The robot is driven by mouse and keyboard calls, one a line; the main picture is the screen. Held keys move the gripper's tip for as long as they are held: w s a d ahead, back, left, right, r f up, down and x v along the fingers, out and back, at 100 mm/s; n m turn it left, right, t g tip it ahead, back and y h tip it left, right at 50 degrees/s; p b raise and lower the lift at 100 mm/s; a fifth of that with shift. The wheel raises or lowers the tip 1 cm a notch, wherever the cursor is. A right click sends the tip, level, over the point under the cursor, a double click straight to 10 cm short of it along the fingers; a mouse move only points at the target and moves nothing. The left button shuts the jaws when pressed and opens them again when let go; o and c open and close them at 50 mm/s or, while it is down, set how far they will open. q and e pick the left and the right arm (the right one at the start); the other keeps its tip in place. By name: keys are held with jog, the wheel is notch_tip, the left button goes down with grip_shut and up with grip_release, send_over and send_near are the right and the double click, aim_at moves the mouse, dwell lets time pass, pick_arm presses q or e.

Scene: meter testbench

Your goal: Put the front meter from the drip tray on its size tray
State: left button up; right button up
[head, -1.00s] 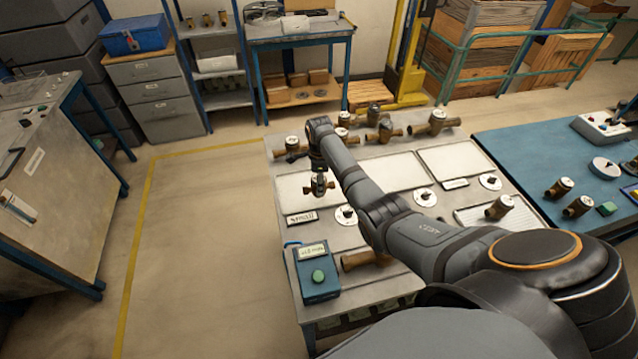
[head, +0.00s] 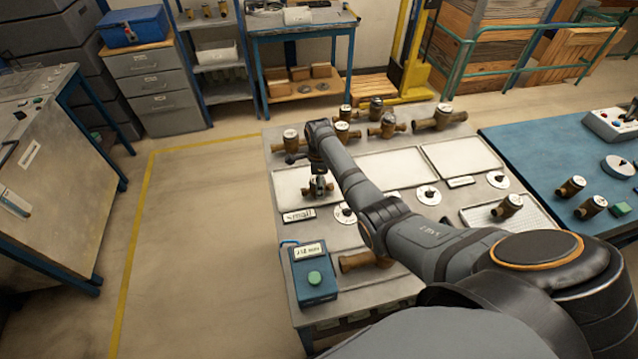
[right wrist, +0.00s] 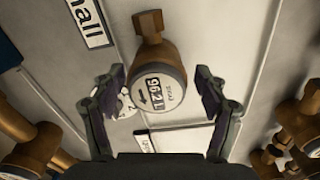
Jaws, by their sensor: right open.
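A brass meter (right wrist: 160,70) with a round white dial sits at the pale tray (head: 290,187) marked "small", at the bench's left. In the right wrist view it is between the fingers of my right gripper (right wrist: 161,95), with gaps at both sides. The gripper is open, pointing down over the meter; in the head view (head: 318,187) the two overlap. I cannot tell whether the meter rests flat on the tray. The ribbed drip tray (head: 475,217) at the bench's right holds another brass meter (head: 508,206). My left gripper is out of view.
Several brass meters (head: 388,125) stand along the bench's back edge. A blue box with a green button (head: 314,278) sits at the front left corner. Another brass piece (head: 357,262) lies partly under my arm. Two more pale trays (head: 462,157) look empty.

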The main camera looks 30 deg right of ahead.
jog(key=shift+r, duration=0.1)
jog(key=shift+a+r, duration=0.1)
jog(key=shift+r, duration=0.25)
notch_tip(320, 180, up, 11)
jog(key=shift+r+b, duration=0.1)
jog(key=shift+b, duration=0.9)
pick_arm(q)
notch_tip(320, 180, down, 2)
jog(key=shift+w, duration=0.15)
pick_arm(e)
jog(key=shift+r, duration=0.25)
